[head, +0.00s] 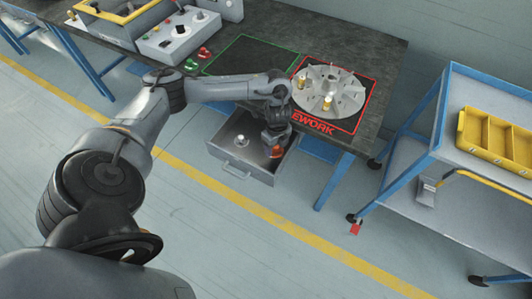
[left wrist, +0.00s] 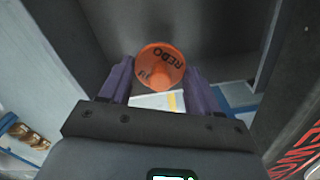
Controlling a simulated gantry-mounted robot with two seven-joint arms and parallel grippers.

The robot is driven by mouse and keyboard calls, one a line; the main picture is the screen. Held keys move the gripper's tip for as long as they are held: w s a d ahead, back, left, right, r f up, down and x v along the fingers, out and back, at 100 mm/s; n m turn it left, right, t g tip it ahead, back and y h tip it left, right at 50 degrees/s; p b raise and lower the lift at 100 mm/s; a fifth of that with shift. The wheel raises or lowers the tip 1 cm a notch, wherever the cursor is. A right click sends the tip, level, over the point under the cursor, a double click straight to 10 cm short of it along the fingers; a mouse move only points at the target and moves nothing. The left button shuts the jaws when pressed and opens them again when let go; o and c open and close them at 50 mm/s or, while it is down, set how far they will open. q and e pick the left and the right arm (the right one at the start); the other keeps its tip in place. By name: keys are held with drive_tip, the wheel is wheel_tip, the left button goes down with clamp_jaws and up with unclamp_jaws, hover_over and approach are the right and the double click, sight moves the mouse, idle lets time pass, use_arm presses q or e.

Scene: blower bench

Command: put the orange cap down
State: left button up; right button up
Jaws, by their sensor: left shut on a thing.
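The orange cap (head: 277,152) is in my left gripper (head: 275,142), over the right part of an open grey drawer (head: 226,157) under the bench. I cannot tell whether the cap touches the drawer floor. My right gripper is not in view.
The dark bench (head: 262,22) carries a red-framed rework mat with a grey finned disc (head: 327,86), a bare green-framed area (head: 238,56) and a control box (head: 180,32). A small silver piece (head: 241,140) lies in the drawer. A blue cart (head: 448,110) with a yellow bin (head: 496,138) stands right.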

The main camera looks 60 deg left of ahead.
use_arm(q)
drive_tip(key=a, duration=0.1)
drive_tip(key=s+a+f, duration=0.1)
drive_tip(key=a+f+b, duration=0.1)
drive_tip(key=shift+s+a+f, duration=0.25)
drive_tip(key=shift+s+a, duration=0.1)
drive_tip(key=shift+f+b, duration=0.75)
drive_tip(key=shift+f, duration=1.2)
drive_tip(key=shift+f, duration=0.1)
drive_tip(key=o, duration=1)
drive_tip(key=shift+o, duration=0.2)
wheel_tip(320, 180, up, 12)
drive_tip(key=p, duration=0.4)
